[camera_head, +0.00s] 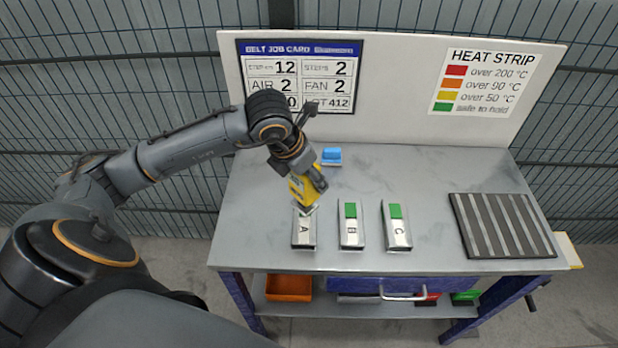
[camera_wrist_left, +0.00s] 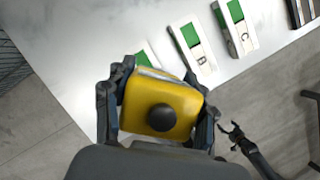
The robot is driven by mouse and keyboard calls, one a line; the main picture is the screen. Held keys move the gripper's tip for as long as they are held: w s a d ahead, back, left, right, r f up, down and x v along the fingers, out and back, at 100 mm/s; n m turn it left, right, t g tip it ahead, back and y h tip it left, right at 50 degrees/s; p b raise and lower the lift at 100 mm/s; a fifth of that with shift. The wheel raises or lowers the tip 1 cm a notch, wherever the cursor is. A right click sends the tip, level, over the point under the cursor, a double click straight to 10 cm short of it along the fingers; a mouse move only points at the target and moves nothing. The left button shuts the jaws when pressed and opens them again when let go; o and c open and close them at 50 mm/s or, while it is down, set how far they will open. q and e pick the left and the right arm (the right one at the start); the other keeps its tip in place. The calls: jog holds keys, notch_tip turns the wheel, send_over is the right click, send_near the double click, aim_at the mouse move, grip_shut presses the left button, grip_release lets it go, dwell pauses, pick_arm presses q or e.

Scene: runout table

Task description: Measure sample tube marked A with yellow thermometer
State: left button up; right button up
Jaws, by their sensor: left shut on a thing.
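My left gripper (camera_head: 310,190) is shut on the yellow thermometer (camera_head: 304,189), a boxy yellow body with a round black knob (camera_wrist_left: 161,117) in the left wrist view. It is held tilted over the far end of the sample marked A (camera_head: 303,232). I cannot tell whether they touch. Sample A is a flat silver piece; its far end is hidden in the head view, and a green part (camera_wrist_left: 147,55) peeks out in the wrist view. Samples B (camera_head: 351,232) and C (camera_head: 397,234) lie to its right, with green strips. My right gripper (camera_wrist_left: 232,135) shows empty with fingers apart.
A blue block (camera_head: 331,155) sits behind the thermometer. A dark ribbed mat (camera_head: 502,225) lies at the right. A heat strip chart (camera_head: 483,82) and a job card (camera_head: 299,77) are on the back panel. The table (camera_head: 436,180) is bare between C and the mat.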

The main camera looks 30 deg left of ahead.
pick_arm(q)
jog(key=shift+r, duration=0.7)
jog(key=shift+s+d+f+m+h, duration=0.3)
jog(key=shift+d+f+m, duration=0.15)
jog(key=shift+m, duration=0.55)
jog(key=s+d+m+g+y, duration=0.1)
jog(key=s+d+m+g, duration=0.3)
jog(key=m, duration=1.1)
jog(key=s+d+r+m+g+b, duration=0.1)
jog(key=s+d+m+g, duration=0.3)
jog(key=m, duration=1.2)
jog(key=shift+s+r+g+y, duration=0.2)
jog(key=shift+s+g+y, duration=0.2)
jog(key=shift+g, duration=0.1)
